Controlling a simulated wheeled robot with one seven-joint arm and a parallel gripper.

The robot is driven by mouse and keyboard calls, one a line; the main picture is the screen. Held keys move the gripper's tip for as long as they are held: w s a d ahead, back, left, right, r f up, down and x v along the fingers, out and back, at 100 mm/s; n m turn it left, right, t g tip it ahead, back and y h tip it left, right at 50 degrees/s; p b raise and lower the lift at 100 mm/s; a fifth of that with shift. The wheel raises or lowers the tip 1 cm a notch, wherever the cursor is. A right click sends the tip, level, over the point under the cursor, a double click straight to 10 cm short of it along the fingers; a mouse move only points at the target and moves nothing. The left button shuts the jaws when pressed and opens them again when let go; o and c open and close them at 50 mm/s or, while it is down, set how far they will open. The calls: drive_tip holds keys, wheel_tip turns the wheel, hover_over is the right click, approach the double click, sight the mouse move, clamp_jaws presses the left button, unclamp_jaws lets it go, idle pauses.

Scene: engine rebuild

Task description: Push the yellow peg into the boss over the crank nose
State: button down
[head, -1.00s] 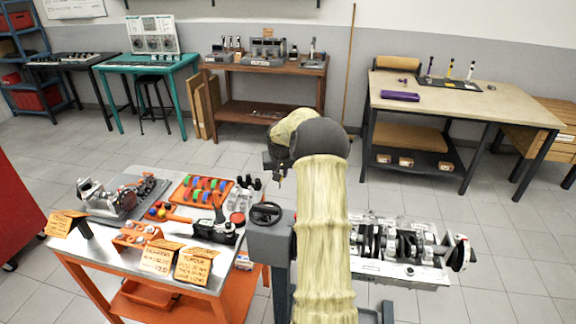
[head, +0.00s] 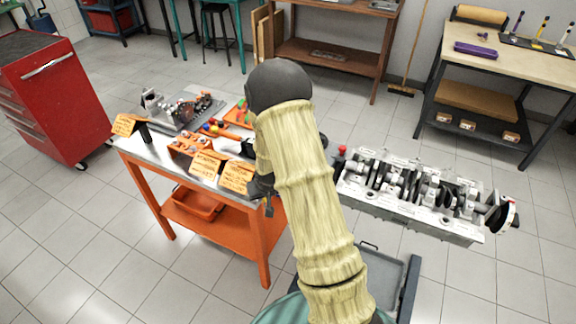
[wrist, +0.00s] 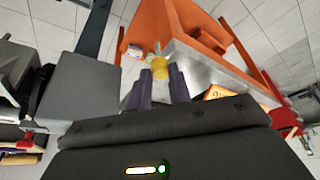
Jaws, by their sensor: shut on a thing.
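My gripper (wrist: 161,85) is shut on a yellow peg (wrist: 160,66), whose end shows between the dark fingertips in the wrist view. In the head view my gripper (head: 267,205) is partly hidden by my arm, in front of the orange bench's right end, and the peg cannot be made out. The engine block (head: 398,210) with its crankshaft (head: 410,186) lies to the right of my arm. A round disc (head: 501,216) sits at its right end and a red knob (head: 342,150) near its left end. I cannot make out the boss.
The orange bench (head: 150,168) with parts and orange cards stands left of my arm. A red tool cabinet (head: 50,95) is further left. A beige table (head: 500,58) with upright pegs is at the back right.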

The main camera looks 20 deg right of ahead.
drive_tip(key=s+a+f+b, duration=0.1)
drive_tip(key=a+f+b, duration=0.3)
drive_tip(key=f, duration=0.4)
drive_tip(key=shift+s+f+n+b, duration=0.3)
drive_tip(key=shift+s+n+b, duration=0.1)
drive_tip(key=shift+b, duration=0.1)
drive_tip(key=shift+w+a, duration=0.1)
